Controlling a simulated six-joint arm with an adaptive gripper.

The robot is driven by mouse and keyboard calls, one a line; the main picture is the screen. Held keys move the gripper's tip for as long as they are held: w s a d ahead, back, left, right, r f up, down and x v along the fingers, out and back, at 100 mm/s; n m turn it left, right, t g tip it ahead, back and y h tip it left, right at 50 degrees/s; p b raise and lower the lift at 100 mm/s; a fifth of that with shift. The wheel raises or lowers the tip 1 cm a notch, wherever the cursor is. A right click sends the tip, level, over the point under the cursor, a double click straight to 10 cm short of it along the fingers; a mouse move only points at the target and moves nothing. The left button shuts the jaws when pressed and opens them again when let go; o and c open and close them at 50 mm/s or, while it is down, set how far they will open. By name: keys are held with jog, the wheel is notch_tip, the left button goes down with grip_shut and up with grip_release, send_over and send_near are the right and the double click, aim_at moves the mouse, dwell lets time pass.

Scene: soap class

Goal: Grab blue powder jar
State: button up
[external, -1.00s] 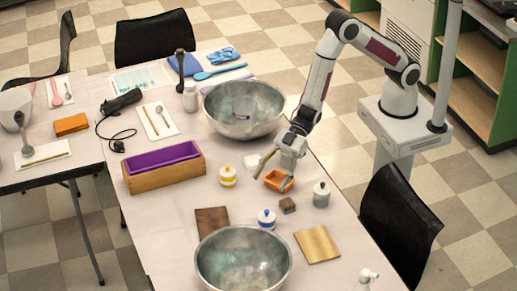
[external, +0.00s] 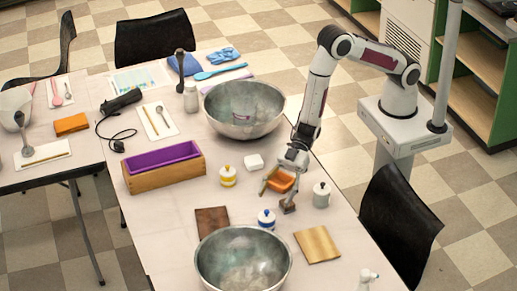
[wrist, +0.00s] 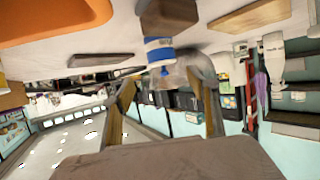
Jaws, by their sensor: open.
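The blue powder jar (external: 266,219) is a small white jar with a blue band and a blue top. It stands upright on the table just behind the near metal bowl. My gripper (external: 276,198) is open and empty, above and beyond the jar, over the orange tray and beside the small brown block. In the wrist view the jar (wrist: 158,52) appears upside down, between and beyond the two open fingers (wrist: 165,92). The fingers do not touch it. The brown block hides part of the jar there.
The orange tray (external: 282,182) and the brown block (external: 288,208) are close to my gripper. A yellow-banded jar (external: 228,177), a grey jar (external: 321,196), a dark board (external: 212,221), a light wooden board (external: 317,244) and the near metal bowl (external: 243,265) surround the blue jar.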

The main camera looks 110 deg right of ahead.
aim_at(268, 215)
jog(key=shift+x, duration=0.8)
jog(key=shift+w+a+f, duration=0.35)
jog(key=shift+a+f, duration=0.05)
jog(key=shift+a, duration=0.15)
jog(key=shift+w+a+f, duration=0.4)
jog(key=shift+a, duration=0.1)
jog(key=shift+x, duration=1.15)
jog(key=c, duration=1.3)
